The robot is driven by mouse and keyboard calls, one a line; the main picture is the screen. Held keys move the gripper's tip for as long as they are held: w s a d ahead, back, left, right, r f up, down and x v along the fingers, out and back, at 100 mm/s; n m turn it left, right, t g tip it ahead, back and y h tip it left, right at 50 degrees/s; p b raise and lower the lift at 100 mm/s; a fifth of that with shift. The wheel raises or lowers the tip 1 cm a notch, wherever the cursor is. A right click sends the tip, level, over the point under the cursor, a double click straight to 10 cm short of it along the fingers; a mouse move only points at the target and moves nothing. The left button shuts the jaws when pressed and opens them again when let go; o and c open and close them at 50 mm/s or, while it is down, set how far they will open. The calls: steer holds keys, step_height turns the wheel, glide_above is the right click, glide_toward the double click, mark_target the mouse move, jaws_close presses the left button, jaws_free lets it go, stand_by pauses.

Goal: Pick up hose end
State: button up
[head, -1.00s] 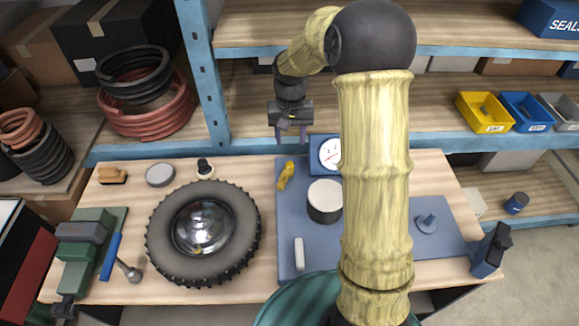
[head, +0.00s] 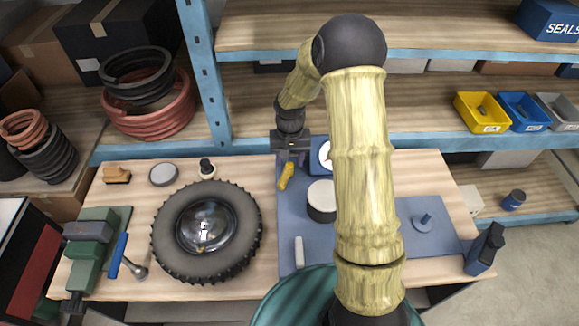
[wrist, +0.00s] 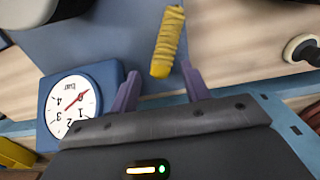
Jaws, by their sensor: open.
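The hose end, which I take to be the short yellow ribbed piece (head: 286,176), lies on the blue mat (head: 297,208) near its back left corner. It also shows in the wrist view (wrist: 168,42), pointing toward the space between my fingers. My gripper (head: 291,163) is just behind it in the head view. In the wrist view my gripper (wrist: 158,88) is open, with its two purple fingers apart and nothing held. The near end of the yellow piece is close to the fingertips. I cannot tell the height between them.
A pressure gauge (wrist: 70,105) stands close beside my gripper. A white-topped dark cylinder (head: 322,200) is on the mat nearby. A tyre (head: 170,245) lies to the left. A small black-and-white knob (head: 206,168) stands behind the tyre. Shelving is behind the bench.

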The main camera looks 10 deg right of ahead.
mark_target(290, 164)
steer(key=shift+f+p, duration=0.4)
steer(key=shift+f, duration=1.1)
steer(key=shift+c, duration=0.5)
jaws_close()
